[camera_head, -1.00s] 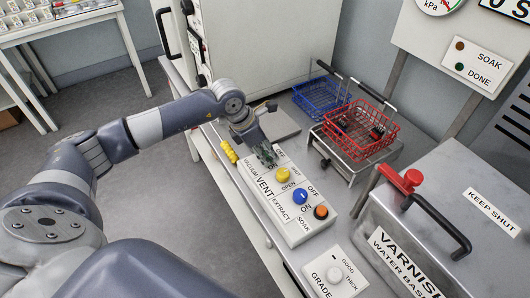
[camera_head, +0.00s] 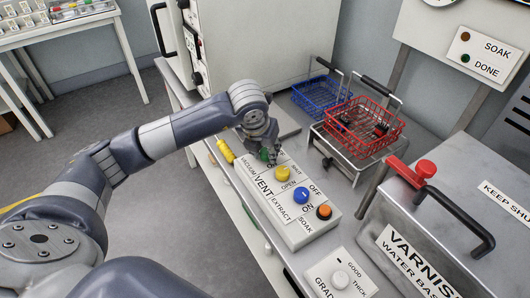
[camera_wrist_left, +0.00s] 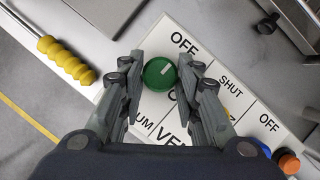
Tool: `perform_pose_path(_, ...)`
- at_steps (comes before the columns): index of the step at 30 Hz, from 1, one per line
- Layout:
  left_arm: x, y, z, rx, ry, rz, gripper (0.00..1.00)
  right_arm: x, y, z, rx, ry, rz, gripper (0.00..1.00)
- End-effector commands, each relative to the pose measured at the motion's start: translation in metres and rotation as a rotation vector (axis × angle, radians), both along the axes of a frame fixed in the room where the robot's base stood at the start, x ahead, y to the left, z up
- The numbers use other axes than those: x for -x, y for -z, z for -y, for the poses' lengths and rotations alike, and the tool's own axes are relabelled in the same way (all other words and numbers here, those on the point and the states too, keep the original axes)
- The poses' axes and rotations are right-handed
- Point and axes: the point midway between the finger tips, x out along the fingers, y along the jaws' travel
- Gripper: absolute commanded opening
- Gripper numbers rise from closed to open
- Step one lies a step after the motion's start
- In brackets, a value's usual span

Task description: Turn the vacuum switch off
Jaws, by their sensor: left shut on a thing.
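The green vacuum knob (camera_wrist_left: 159,74) sits at the far-left end of the white switch panel (camera_head: 288,229). In the wrist view its white mark points up and right, roughly toward the OFF label (camera_wrist_left: 184,43). The other label below it is partly covered by a finger. My left gripper (camera_wrist_left: 162,64) reaches down over the knob with a finger on each side, closed on it. In the head view my left gripper (camera_head: 268,156) hides most of the knob. My right gripper is not in view.
The panel also carries yellow (camera_head: 283,173), blue (camera_head: 302,195) and orange (camera_head: 324,211) controls. A yellow ribbed handle (camera_head: 226,151) lies beside it. Red (camera_head: 360,128) and blue (camera_head: 319,97) wire baskets stand behind. A varnish tank (camera_head: 440,215) is at the right.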

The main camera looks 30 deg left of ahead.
Motion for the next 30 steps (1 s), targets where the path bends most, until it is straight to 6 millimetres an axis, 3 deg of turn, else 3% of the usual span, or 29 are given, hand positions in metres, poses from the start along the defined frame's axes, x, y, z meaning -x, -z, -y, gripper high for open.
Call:
perform_pose_path(20,-0.0004,-0.0007,0.0003,0.000,-0.061,0.001,0.07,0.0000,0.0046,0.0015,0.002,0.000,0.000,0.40)
perform_pose_path(21,-0.0004,-0.0007,0.0003,0.000,-0.061,0.001,0.37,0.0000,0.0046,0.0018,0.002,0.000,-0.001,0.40)
perform_pose_path(23,-0.0004,-0.0006,0.0003,0.000,-0.061,0.001,0.51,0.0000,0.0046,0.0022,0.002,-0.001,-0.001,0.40)
perform_pose_path(30,-0.0002,-0.0003,0.0004,0.000,-0.058,0.000,0.51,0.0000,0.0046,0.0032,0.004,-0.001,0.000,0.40)
